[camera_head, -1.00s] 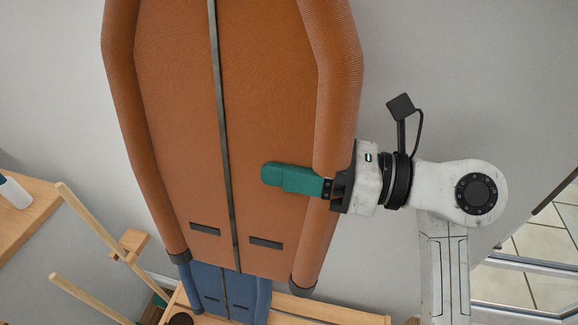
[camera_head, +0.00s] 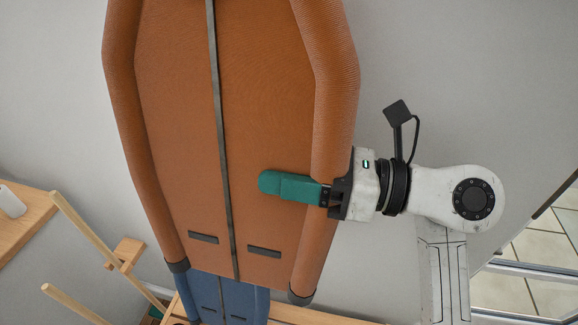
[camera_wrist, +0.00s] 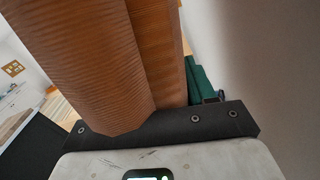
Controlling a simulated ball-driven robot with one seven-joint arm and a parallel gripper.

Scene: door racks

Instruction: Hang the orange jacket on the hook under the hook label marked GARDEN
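The orange jacket (camera_head: 175,130) fills the middle of the head view, hanging upright in front of the wall. Its top is out of frame. My gripper (camera_head: 290,187) reaches in from the right at the jacket's lower right side. One green finger lies flat across the jacket front; the other is hidden by the jacket. It looks shut on the jacket. In the wrist view, the orange jacket (camera_wrist: 95,70) fills the space before my gripper, with a green finger (camera_wrist: 199,85) partly visible on the right. No hook or GARDEN label shows.
A blue jacket (camera_head: 222,300) hangs lower, partly behind the orange one. A wooden bench (camera_head: 300,315) runs along the bottom. A wooden stand with pegs (camera_head: 125,253) and a wooden table (camera_head: 25,225) are at left. A glass door (camera_head: 530,270) stands at lower right.

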